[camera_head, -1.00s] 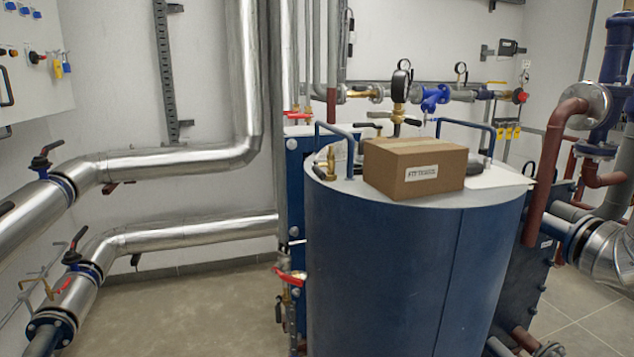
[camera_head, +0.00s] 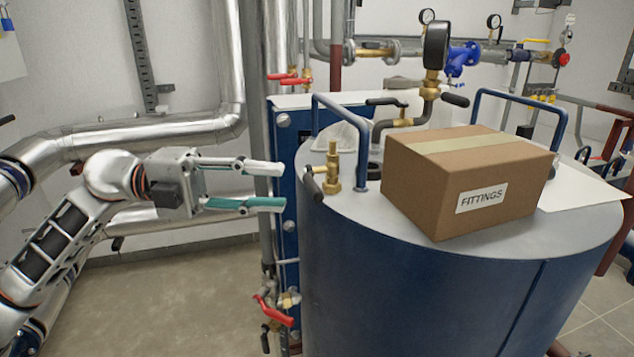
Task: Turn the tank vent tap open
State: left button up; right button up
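The tank (camera_head: 400,290) is a blue cylinder with a grey top. A small brass tap (camera_head: 333,165), which looks like the vent tap, stands upright at the left of the tank top. Its dark handle (camera_head: 313,184) hangs down at the left side of the brass body. My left gripper (camera_head: 283,187) comes in from the left and points right. Its two fingers are apart with nothing between them. The fingertips are left of the tap handle in the picture, with a small gap showing; the depth between them is hard to tell. My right gripper is not in view.
A cardboard box labelled FITTINGS (camera_head: 430,195) sits on the tank top, right of the tap. Blue lifting handles (camera_head: 361,150) rise beside both. A pressure gauge (camera_head: 436,45) on brass pipework stands behind. A red-handled valve (camera_head: 272,311) sits low, left of the tank.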

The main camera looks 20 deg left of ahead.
aim_at(308, 189)
pick_arm(q)
jog(key=p+x, duration=0.1)
jog(key=x, duration=0.5)
jog(key=shift+s+r, duration=0.1)
jog(key=shift+w+d+p, duration=0.2)
jog(key=shift+d+p, duration=0.15)
jog(key=shift+d, duration=0.3)
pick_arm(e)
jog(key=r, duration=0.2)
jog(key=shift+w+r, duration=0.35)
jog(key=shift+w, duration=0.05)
pick_arm(q)
grip_shut()
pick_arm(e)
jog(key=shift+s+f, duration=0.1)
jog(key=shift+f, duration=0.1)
